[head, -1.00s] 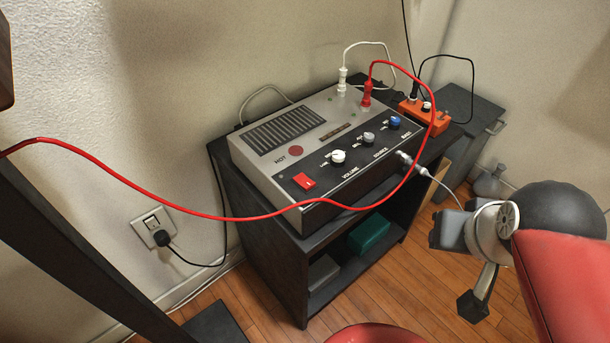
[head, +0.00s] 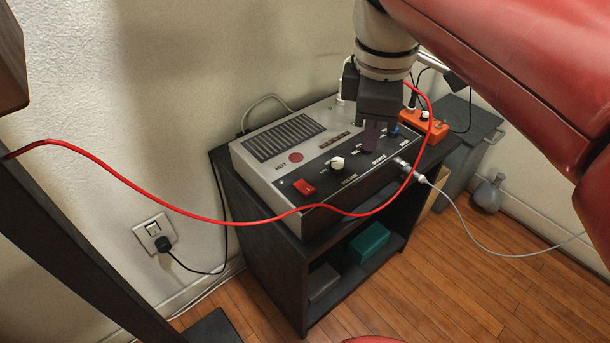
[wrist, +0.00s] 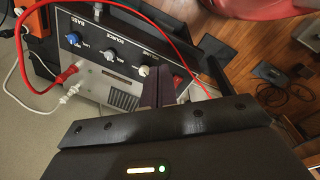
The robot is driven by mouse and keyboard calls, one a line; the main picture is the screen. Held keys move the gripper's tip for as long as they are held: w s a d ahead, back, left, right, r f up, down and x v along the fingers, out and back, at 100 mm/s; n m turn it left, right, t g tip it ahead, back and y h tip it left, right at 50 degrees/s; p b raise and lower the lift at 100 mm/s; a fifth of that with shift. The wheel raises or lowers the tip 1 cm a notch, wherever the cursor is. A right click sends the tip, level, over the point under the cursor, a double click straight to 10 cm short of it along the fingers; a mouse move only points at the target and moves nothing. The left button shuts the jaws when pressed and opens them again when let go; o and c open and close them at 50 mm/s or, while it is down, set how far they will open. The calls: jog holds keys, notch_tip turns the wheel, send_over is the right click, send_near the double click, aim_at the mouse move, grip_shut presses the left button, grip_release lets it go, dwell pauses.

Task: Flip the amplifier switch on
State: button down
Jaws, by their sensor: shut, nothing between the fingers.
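The amplifier (head: 270,160) is a grey box with a black front panel on a dark stand. Its red rocker switch (head: 304,187) sits at the panel's left end, beside the white volume knob (head: 337,163). In the wrist view the red switch (wrist: 177,81) shows just beyond the fingers, partly hidden, and the amplifier (wrist: 90,80) appears turned around. My gripper (head: 371,140) is shut and empty. It points down over the right part of the panel in the head view, covering the source knob, right of the switch. Its fingers (wrist: 158,88) also show in the wrist view.
A red cable (head: 190,211) arcs in front of the amplifier and up behind my gripper. A grey cable plug (head: 405,165) sticks out of the front panel. An orange power strip (head: 424,126) lies at the right. A wall socket (head: 154,232) holds a black plug.

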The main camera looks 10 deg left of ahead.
aim_at(308, 191)
jog(key=a+r+n+g, duration=0.2)
jog(key=a+r+n, duration=0.1)
jog(key=a+n, duration=0.7)
jog(key=shift+w+a+r+h, duration=0.2)
jog(key=shift+w+r+h, duration=0.05)
jog(key=shift+w+h, duration=0.15)
jog(key=f+b, duration=0.1)
jog(key=f, duration=0.3)
jog(key=d+f+b, duration=0.1)
jog(key=f, duration=0.4)
jog(key=s+f+b, duration=0.1)
jog(key=f, duration=0.4)
jog(key=shift+d+b, duration=0.15)
jog(key=shift+b, duration=0.2)
jog(key=shift+s+d+f+y+b, duration=0.15)
jog(key=shift+f+y+b, duration=0.2)
jog(key=shift+b, duration=0.35)
jog(key=shift+r, duration=0.15)
